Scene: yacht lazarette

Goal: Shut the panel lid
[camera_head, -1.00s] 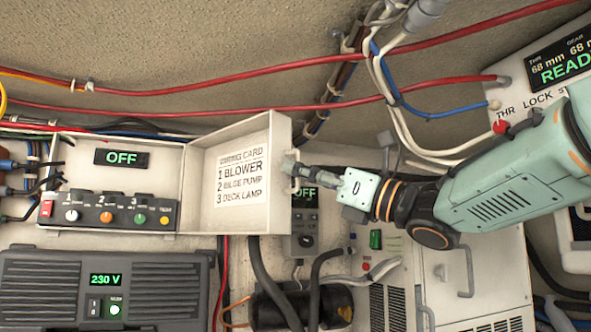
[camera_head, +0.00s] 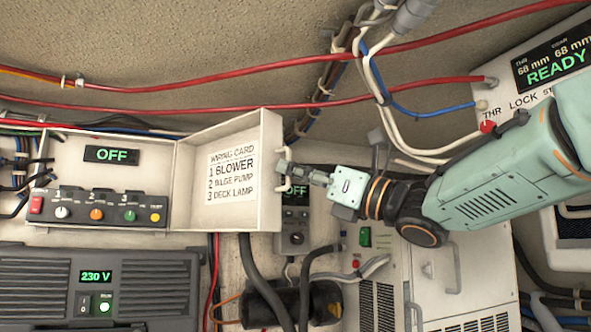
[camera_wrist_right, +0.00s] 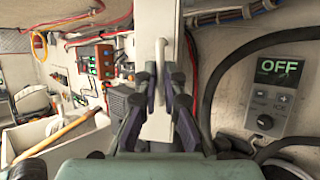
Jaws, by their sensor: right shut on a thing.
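The panel lid (camera_head: 190,215) is a pale box-shaped door standing open to the right of its panel box (camera_head: 75,155). A wiring card (camera_head: 233,174) is fixed to its inner face. The box holds an OFF display and a row of coloured knobs. My right gripper (camera_head: 286,170) is at the lid's free right edge, shut on the lid handle (camera_head: 285,185). In the right wrist view, the fingers (camera_wrist_right: 160,100) sit either side of the pale handle (camera_wrist_right: 160,62), with the lid edge (camera_wrist_right: 158,20) behind it. My left gripper is not in view.
A grey 230 V unit (camera_head: 100,290) sits below the panel. A small controller (camera_head: 296,220) reading OFF is on the wall behind the gripper. Red cables (camera_head: 200,110) cross above the lid, and dark hoses (camera_head: 262,270) hang below it. A white cabinet (camera_head: 470,285) stands at right.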

